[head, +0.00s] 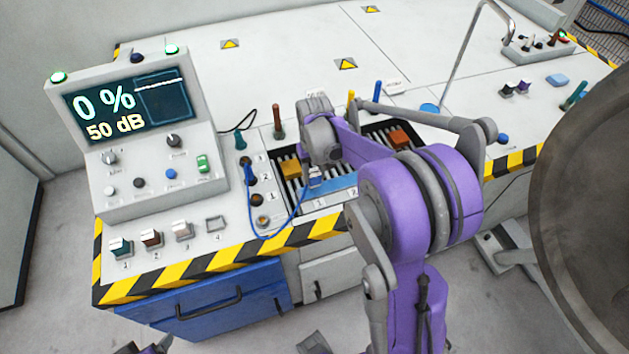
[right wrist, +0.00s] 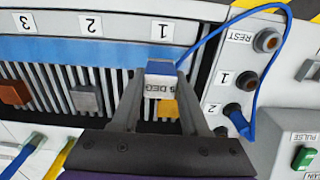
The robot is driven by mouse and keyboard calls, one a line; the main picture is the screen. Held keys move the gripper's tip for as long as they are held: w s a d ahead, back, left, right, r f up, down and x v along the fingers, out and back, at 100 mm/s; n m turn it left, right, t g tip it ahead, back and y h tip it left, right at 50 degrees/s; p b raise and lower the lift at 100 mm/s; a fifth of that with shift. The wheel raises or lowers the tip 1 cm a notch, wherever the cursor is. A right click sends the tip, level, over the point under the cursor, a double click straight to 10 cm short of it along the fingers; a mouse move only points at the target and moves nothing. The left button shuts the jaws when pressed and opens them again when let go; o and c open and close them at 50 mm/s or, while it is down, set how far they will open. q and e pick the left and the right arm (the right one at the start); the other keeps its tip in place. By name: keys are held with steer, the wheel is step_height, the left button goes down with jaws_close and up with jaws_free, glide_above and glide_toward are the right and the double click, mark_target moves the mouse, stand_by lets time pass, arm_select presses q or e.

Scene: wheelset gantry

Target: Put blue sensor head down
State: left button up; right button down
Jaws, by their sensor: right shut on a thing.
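My right gripper (right wrist: 153,98) is shut on the blue sensor head (right wrist: 160,82), a small white block with a blue top and "DEG" lettering. In the head view my gripper (head: 316,172) holds the sensor head (head: 316,180) over the ribbed bay at label 1. Whether it touches the ribs I cannot tell. A blue cable (right wrist: 214,32) loops from the head to a blue plug (right wrist: 237,113) in the socket marked 2. A yellow block (right wrist: 168,107) shows behind the fingers, partly hidden.
A grey block (right wrist: 87,98) and an orange-brown block (right wrist: 14,92) sit on the ribs at 2 and 3. A blue strip (right wrist: 75,50) lies along the bays' edge. The display console (head: 130,130) stands left, and a large dark round body (head: 590,190) right.

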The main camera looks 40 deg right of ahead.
mark_target(314, 181)
steer(key=shift+f, duration=1.75)
steer(key=shift+f, duration=0.15)
steer(key=shift+c, duration=2)
jaws_free()
